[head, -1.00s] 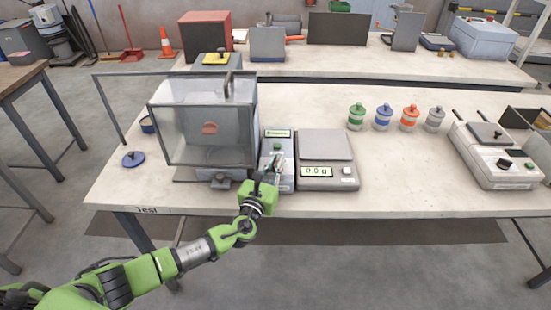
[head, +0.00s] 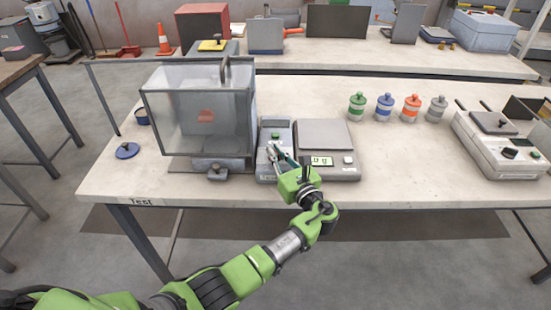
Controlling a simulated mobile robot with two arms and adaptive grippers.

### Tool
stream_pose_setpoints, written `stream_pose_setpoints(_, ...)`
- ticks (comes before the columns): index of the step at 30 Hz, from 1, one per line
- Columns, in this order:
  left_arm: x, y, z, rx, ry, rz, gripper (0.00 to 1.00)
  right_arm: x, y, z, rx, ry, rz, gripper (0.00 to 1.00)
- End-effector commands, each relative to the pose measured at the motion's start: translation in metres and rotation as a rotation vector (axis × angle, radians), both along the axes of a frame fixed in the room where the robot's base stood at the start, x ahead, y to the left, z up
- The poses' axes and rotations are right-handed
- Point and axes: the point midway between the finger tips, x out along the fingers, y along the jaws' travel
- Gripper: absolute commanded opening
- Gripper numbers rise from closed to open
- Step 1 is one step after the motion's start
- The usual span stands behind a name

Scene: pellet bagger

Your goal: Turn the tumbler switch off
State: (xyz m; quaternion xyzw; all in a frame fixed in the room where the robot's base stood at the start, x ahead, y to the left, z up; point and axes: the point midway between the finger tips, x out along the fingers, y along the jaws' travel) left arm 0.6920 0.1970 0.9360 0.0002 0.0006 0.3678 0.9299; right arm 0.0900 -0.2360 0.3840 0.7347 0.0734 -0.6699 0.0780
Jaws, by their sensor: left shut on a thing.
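The grey control box (head: 266,171) stands at the table's front edge, between the clear tumbler tank and the scale. It has a green button (head: 276,135) on its upper face. My left gripper (head: 275,152) reaches over the box from the front right, its fingertips at the face below the green button. Its fingers are shut on the tumbler switch, which they hide, so its position cannot be read. The clear tumbler tank (head: 165,112) holds a reddish piece (head: 206,115). My right gripper is not in view.
The scale (head: 322,134) stands close on the box's right, partly behind my gripper. A blue lid (head: 127,150) lies left of the tank. Several lidded jars, one green (head: 357,106), stand further right. The table (head: 400,170) is bare in front of them.

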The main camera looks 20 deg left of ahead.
Motion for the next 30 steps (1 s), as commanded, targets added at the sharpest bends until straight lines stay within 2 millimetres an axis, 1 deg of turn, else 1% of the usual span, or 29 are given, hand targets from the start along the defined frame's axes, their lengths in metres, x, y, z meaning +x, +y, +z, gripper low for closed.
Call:
stream_pose_setpoints(1,0.0006,-0.0005,-0.0026,0.000,0.000,0.017,0.00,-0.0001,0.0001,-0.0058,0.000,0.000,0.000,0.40)
stream_pose_setpoints(6,0.0006,-0.0001,-0.0008,0.001,-0.001,0.054,0.00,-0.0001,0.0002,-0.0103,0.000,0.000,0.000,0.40)
stream_pose_setpoints(20,0.0006,0.0007,0.0012,0.001,-0.001,0.067,0.00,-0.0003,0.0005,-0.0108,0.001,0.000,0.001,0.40)
stream_pose_setpoints(21,0.0007,0.0007,0.0013,0.001,-0.002,0.067,0.13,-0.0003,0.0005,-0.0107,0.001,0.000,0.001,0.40)
stream_pose_setpoints(22,0.0007,0.0007,0.0013,0.001,-0.002,0.067,0.21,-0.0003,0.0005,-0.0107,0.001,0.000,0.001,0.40)
stream_pose_setpoints(23,0.0007,0.0007,0.0014,0.001,-0.002,0.067,0.25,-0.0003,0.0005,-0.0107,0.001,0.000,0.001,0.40)
stream_pose_setpoints(30,0.0006,0.0003,0.0009,0.001,-0.002,0.066,0.25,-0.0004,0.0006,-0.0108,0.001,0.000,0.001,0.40)
